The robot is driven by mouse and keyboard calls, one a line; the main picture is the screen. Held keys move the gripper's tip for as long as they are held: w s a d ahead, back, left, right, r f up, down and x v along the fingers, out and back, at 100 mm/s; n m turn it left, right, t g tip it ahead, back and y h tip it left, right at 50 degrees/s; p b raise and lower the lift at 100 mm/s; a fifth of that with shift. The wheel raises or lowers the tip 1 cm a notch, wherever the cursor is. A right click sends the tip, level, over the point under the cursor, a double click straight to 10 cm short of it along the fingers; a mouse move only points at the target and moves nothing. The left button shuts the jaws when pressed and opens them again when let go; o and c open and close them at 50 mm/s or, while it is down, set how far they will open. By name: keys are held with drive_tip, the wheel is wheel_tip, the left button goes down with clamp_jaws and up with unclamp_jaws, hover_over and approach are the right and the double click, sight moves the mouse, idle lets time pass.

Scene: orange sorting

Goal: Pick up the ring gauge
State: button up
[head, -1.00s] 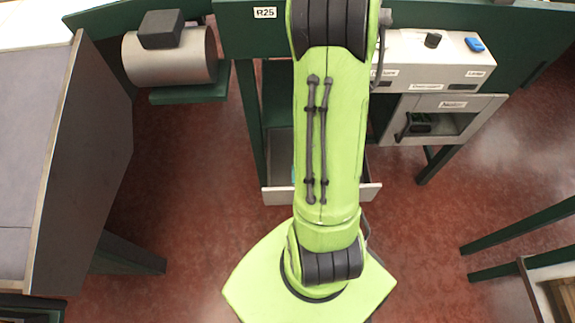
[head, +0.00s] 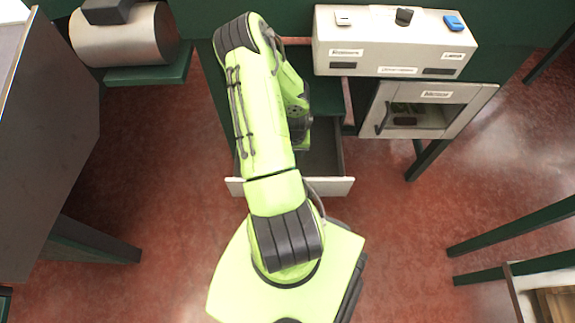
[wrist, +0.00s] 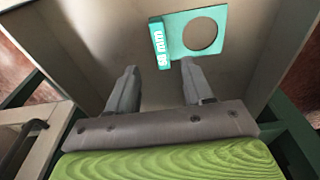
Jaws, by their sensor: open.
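The ring gauge (wrist: 178,38) is a teal plate with a large round hole and a raised edge marked with white lettering that reads "68 mm". In the wrist view it lies on the floor of an open drawer (wrist: 103,38). My gripper (wrist: 156,78) is open and empty, with its two grey fingers pointing into the drawer towards the gauge. The right fingertip is close to the plate's near edge in the picture; I cannot tell whether they touch. In the head view my arm covers part of the drawer (head: 322,185), and the gauge is hidden there.
A control box (head: 395,42) with a blue item (head: 454,23) stands right of the drawer, above a compartment with a handle (head: 420,110). A metal cylinder (head: 125,38) is at upper left. A grey-topped table (head: 45,130) is at left. Red floor lies between.

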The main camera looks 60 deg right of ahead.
drive_tip(key=f+b, duration=0.1)
drive_tip(key=f, duration=0.3)
drive_tip(key=f+b, duration=0.1)
drive_tip(key=f, duration=0.2)
drive_tip(key=shift+w+d+b, duration=0.2)
drive_tip(key=shift+d+b, duration=0.1)
clamp_jaws()
